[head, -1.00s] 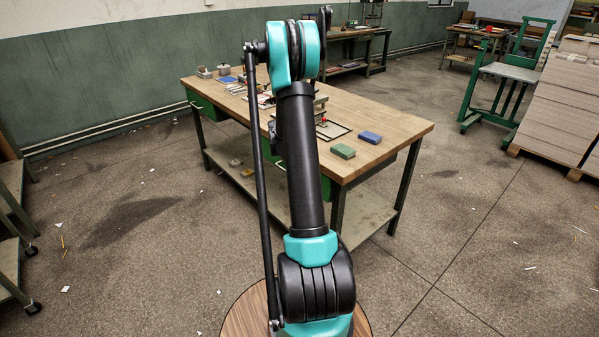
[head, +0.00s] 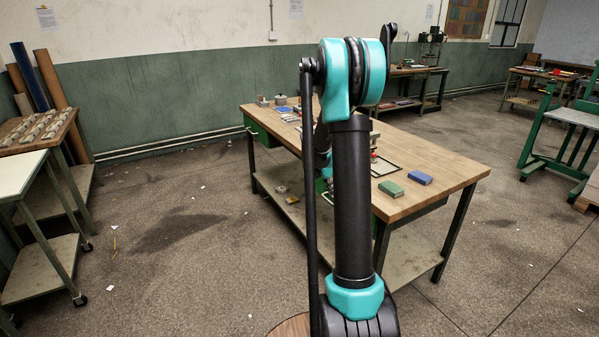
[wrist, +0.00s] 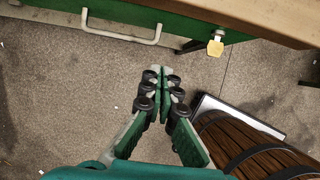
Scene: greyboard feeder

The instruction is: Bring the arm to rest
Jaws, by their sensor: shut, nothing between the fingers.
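My gripper (wrist: 165,84) shows in the wrist view with its fingertips together, shut and empty. It hangs over bare floor, just in front of the green drawer front of the workbench, and touches nothing that I can see. In the head view my arm (head: 350,200) stands in front of the workbench (head: 445,178) and hides part of it.
A green box (head: 391,189) and a blue box (head: 419,178) lie on the workbench. The wrist view shows a drawer handle (wrist: 90,27), a yellow padlock (wrist: 215,46) and a wooden barrel-like shape (wrist: 245,150). A cart (head: 30,190) stands left; floor between is open.

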